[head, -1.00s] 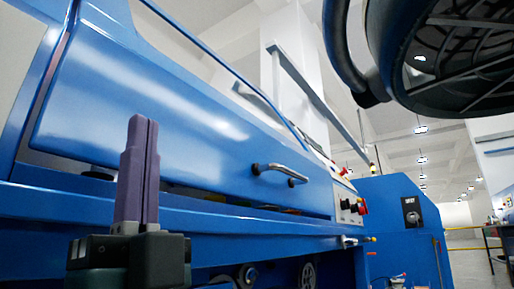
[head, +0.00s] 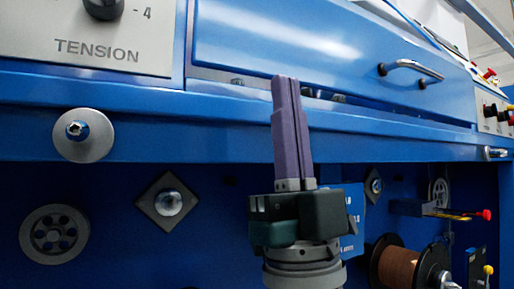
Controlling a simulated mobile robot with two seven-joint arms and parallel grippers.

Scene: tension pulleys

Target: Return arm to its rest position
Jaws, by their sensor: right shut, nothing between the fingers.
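My right gripper (head: 290,130) stands upright in the middle of the head view, its purple fingers pressed together with nothing between them. It is in front of the blue machine (head: 235,125), and its fingertips overlap the lower part of the machine's blue cover (head: 290,45). I cannot tell how far the fingers are from the machine. A panel marked TENSION (head: 85,35) with a dark knob (head: 103,8) is at the upper left. A round metal disc with a bolt (head: 84,135) is on the ledge below it. My left gripper is not in view.
A spoked pulley (head: 54,234) and a diamond-shaped plate with a bolt (head: 167,202) are on the lower blue panel. A copper-coloured spool (head: 398,266) is at the lower right. The cover's handle (head: 411,72) sticks out at the upper right, with control knobs (head: 490,112) beyond it.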

